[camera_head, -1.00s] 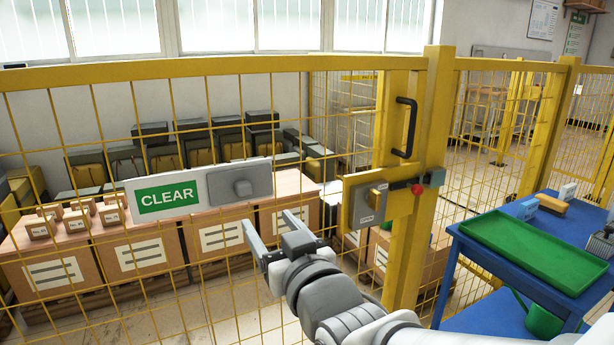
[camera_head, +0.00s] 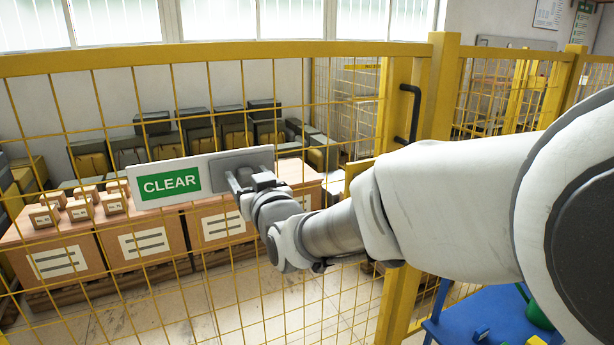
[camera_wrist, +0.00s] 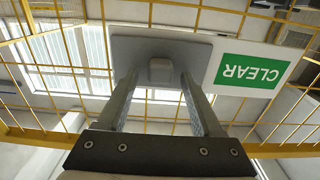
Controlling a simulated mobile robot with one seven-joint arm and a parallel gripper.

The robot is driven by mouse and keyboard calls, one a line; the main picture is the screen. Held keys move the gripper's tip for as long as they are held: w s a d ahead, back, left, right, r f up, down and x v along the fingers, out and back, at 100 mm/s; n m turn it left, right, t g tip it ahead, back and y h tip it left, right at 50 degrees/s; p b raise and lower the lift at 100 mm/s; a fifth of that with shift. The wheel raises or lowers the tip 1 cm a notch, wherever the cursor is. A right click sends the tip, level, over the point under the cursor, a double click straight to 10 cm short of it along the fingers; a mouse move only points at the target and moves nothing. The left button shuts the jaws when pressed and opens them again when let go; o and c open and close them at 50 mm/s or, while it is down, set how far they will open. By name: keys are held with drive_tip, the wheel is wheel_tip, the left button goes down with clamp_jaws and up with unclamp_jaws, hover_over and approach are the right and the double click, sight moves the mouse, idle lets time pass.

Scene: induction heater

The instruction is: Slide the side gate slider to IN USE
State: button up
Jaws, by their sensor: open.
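The sign slider on the yellow mesh fence is a white panel (camera_head: 120,187) with a green CLEAR label (camera_head: 171,184) and a grey plate (camera_head: 246,158) at its right. No IN USE text shows. My gripper (camera_head: 247,181) is in front of the grey plate, its fingers open. In the wrist view, the plate's grey knob (camera_wrist: 161,72) appears between the fingertips of my gripper (camera_wrist: 159,82), with a gap on each side. The CLEAR label (camera_wrist: 250,71) shows to the right there. My gripper hides the knob in the head view.
The yellow fence (camera_head: 150,63) stands close in front, with boxes (camera_head: 145,246) behind it. A black gate handle (camera_head: 410,113) is on the post side. My arm hides the latch area and most of the blue table (camera_head: 490,318) at the lower right.

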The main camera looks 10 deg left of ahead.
drive_tip(key=shift+w+a, duration=0.1)
clamp_jaws()
idle(0.3)
idle(1.1)
